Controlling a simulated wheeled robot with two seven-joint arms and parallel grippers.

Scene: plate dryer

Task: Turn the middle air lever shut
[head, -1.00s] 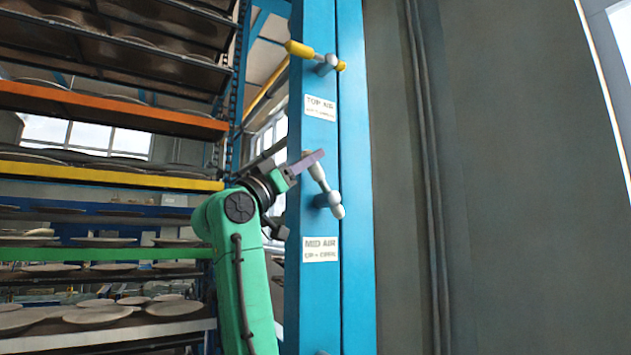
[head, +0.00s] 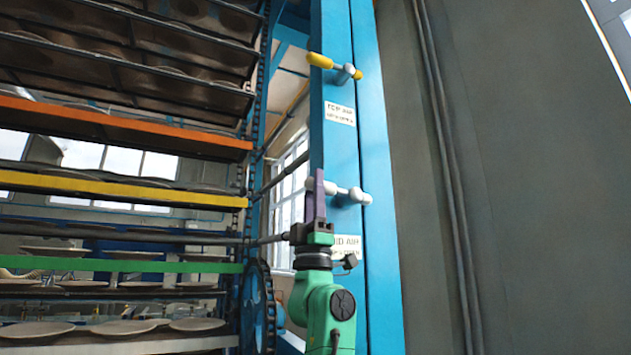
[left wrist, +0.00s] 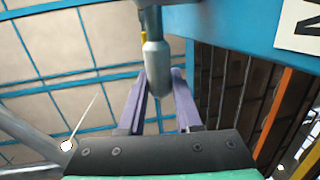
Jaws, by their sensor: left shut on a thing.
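The middle air lever (head: 348,193) is a white-grey bar on the blue post, above a label reading MID AIR (head: 346,245) that my gripper partly covers. The lever lies nearly level, its handle end pointing left. My left gripper (head: 316,190), with purple fingers, comes up from below and is shut on the handle end. In the left wrist view the grey handle (left wrist: 157,72) sits between the two purple fingers (left wrist: 160,88). My right gripper is in neither view.
A yellow lever (head: 335,66) with its own label (head: 339,113) is higher on the blue post (head: 375,150). Racks of plates (head: 120,188) stand to the left, with a dark toothed wheel (head: 259,305) near my arm. A grey wall is at the right.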

